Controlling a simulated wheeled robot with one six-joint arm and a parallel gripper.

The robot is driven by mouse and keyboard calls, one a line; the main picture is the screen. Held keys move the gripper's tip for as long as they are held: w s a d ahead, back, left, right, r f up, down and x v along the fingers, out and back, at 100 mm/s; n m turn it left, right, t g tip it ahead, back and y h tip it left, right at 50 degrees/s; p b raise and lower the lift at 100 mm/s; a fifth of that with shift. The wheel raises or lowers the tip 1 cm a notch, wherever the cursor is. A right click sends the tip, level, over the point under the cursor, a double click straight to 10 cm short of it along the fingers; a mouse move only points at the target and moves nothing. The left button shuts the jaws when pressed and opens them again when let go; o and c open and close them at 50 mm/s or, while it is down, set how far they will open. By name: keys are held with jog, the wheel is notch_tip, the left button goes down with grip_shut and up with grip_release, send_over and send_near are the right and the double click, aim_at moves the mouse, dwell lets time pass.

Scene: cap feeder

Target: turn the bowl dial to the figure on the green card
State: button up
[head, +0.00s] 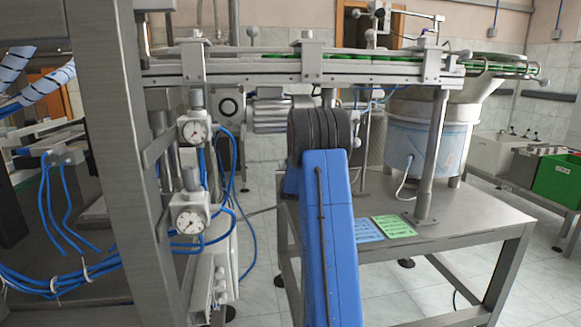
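A green card (393,227) lies flat on the metal table (455,222), right of my blue arm. Its print is too small to read. A blue card (361,230) lies to the left of it. The bowl feeder (430,135), a pale drum with a wide bowl on top, stands behind the cards on the same table. I cannot make out the bowl dial; it may be hidden behind my arm. My arm rises through the middle of the view and covers part of the table. My gripper does not show.
A rail with green caps (370,56) crosses above the table on metal posts. A green crate (558,180) is at the far right.

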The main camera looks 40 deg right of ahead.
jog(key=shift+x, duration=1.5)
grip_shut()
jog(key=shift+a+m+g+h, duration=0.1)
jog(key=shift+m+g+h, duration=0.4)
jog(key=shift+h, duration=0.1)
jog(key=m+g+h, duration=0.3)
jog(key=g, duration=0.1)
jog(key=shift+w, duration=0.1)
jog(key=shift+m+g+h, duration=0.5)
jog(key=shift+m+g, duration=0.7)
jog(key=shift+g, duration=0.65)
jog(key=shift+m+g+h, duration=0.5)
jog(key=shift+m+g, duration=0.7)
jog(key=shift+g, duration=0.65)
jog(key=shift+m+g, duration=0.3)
